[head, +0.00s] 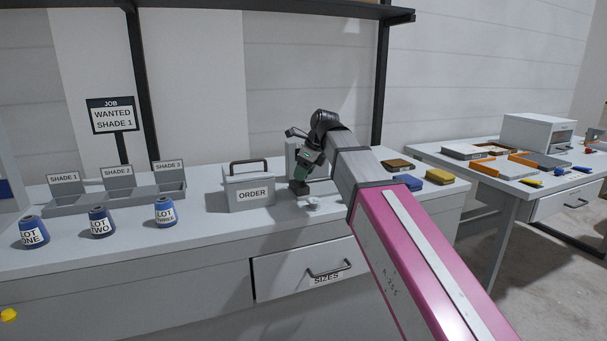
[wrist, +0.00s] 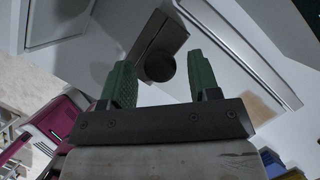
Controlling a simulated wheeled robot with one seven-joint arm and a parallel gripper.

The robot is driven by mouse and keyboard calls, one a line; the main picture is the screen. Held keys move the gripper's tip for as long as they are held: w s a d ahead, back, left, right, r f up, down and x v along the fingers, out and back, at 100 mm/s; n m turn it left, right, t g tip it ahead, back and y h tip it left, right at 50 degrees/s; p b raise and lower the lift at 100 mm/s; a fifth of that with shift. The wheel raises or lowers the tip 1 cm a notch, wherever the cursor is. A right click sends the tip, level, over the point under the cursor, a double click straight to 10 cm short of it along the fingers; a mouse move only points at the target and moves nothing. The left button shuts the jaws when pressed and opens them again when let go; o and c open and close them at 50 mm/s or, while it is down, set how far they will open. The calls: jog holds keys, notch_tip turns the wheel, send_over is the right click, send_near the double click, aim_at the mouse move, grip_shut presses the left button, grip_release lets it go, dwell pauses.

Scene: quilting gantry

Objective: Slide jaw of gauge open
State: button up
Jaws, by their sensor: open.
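The gauge (head: 292,158) appears to be the grey upright piece on the bench behind my gripper, right of the ORDER box; my arm hides much of it. A dark block (head: 299,187) shows at its foot, just under my gripper (head: 304,172). In the wrist view, a dark bar, probably the gauge's jaw (wrist: 147,42), carries a round black knob (wrist: 160,67). My gripper (wrist: 158,70) is open with its green fingers on either side of the knob. I see gaps between knob and fingers; I cannot tell the depth between them.
The ORDER box (head: 250,193) stands left of the gauge. Blue (head: 408,183), yellow (head: 438,176) and brown (head: 398,164) blocks lie right of my arm. The LOT THREE spool (head: 165,212) and shade trays (head: 118,195) are farther left.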

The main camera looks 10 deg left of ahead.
jog(key=shift+a+f, duration=0.15)
jog(key=shift+f, duration=0.2)
grip_shut()
jog(key=shift+w+d, duration=0.7)
jog(key=shift+d, duration=0.4)
jog(key=shift+w+d, duration=0.7)
jog(key=shift+d, duration=0.45)
jog(key=shift+w+d, duration=0.7)
jog(key=shift+d, duration=0.4)
grip_release()
jog(key=shift+d, duration=0.1)
jog(key=w+v, duration=0.1)
jog(key=v, duration=0.9)
jog(key=shift+s+r, duration=0.4)
jog(key=shift+s, duration=0.1)
